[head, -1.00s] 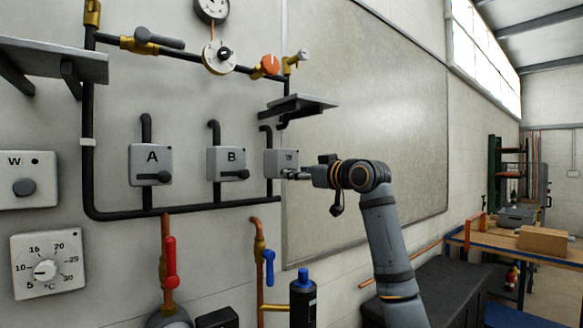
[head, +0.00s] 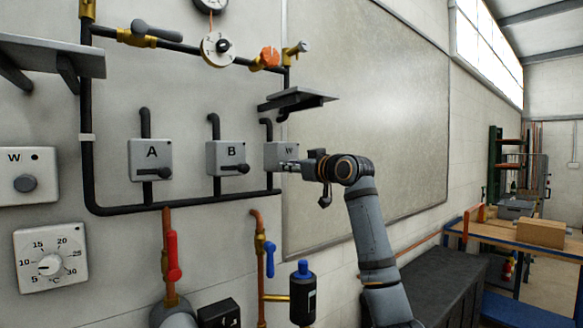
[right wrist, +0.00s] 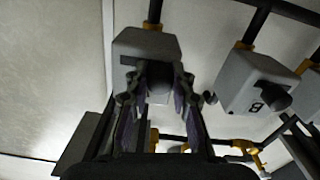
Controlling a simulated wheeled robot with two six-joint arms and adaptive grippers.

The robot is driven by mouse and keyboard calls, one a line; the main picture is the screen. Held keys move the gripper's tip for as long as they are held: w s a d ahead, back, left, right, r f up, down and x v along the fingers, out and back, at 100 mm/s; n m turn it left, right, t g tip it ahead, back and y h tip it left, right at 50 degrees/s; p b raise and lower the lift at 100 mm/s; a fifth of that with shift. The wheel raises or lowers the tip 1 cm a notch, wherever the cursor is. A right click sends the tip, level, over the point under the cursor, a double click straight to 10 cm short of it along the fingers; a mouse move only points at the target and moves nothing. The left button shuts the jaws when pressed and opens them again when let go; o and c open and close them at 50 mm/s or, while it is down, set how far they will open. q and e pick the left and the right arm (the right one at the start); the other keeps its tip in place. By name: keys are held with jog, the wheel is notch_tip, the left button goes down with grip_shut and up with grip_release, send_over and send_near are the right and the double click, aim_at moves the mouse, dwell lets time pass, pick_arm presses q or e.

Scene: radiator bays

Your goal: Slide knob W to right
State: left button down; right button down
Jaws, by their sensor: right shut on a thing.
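In the right wrist view the same box (right wrist: 133,43) is at the top. There the right gripper (right wrist: 158,88) has its fingers on both sides of a dark knob (right wrist: 158,71) on the box and is shut on it. The slot and the knob's place along it are mostly hidden. My left gripper is not in view.
Box A (head: 151,153) and box B (head: 228,151) have similar slider knobs. Another panel marked W (head: 35,172) with a round knob is at the far left. A dark shelf (head: 297,98) juts out above the gripper. Black pipes run around the boxes.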

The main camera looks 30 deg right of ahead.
jog(key=d+p, duration=0.1)
jog(key=d, duration=0.2)
jog(key=shift+w+d+r, duration=0.1)
jog(key=shift+d, duration=0.3)
jog(key=c, duration=1.5)
grip_release()
jog(key=shift+c, duration=0.2)
jog(key=o, duration=0.4)
jog(key=shift+d, duration=0.25)
jog(key=shift+s+d, duration=0.15)
jog(key=shift+s, duration=2.8)
jog(key=shift+s+d, duration=0.15)
jog(key=shift+s, duration=2.8)
